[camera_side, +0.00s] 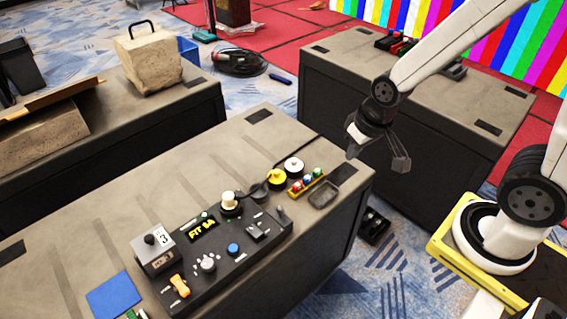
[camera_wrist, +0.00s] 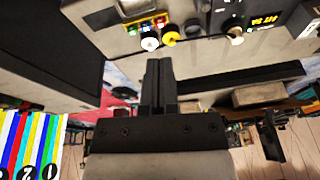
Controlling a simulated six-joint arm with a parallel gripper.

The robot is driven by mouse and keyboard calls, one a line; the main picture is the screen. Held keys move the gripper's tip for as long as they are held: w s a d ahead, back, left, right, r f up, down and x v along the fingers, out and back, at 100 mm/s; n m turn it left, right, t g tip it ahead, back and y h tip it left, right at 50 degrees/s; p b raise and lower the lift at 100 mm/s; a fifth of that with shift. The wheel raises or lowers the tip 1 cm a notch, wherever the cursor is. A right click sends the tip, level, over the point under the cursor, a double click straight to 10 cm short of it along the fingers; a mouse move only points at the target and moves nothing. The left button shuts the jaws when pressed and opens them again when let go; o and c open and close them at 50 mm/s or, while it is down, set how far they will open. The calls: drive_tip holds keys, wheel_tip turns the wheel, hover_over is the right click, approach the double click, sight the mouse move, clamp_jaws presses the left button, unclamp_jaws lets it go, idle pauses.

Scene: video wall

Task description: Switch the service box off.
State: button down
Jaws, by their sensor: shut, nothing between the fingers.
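A dark control box (camera_side: 215,262) lies on the near bench. It carries an orange lever switch (camera_side: 179,286), a blue button (camera_side: 233,249), a pale knob (camera_side: 208,263), a black rocker-like part (camera_side: 257,230) and a lit yellow display (camera_side: 203,229). A small grey unit (camera_side: 154,251) marked 3, with a black knob, stands at its left end. No readable label names the service box. My gripper (camera_side: 400,162) is up in the air beyond the bench's right end, away from the box. Its fingers are together and empty in the wrist view (camera_wrist: 158,68), where the display (camera_wrist: 265,20) shows upside down.
Yellow (camera_side: 277,178) and white (camera_side: 294,166) round parts, a tray of coloured pieces (camera_side: 307,182) and a dark dish (camera_side: 324,195) lie at the bench's right end. A blue pad (camera_side: 110,295) lies at left. Another bench (camera_side: 430,80) stands behind my gripper.

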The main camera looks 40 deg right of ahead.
drive_tip(key=w+a+f+m+t+y, duration=0.15)
drive_tip(key=w+a+f+m, duration=0.25)
drive_tip(key=w+a+m, duration=0.5)
drive_tip(key=m+t, duration=0.3)
drive_tip(key=m, duration=1.1)
hover_over(254, 231)
wheel_tip(254, 231, down, 8)
drive_tip(key=shift+s+d, duration=0.2)
drive_tip(key=shift+f, duration=0.15)
drive_tip(key=shift+s+f, duration=0.25)
drive_tip(key=shift+f, duration=1.15)
drive_tip(key=shift+s+f, duration=0.2)
drive_tip(key=shift+f, duration=1.15)
drive_tip(key=shift+s+f, duration=0.25)
drive_tip(key=shift+f, duration=1.15)
drive_tip(key=shift+s+f, duration=0.15)
drive_tip(key=shift+f, duration=0.65)
drive_tip(key=shift+r, duration=0.15)
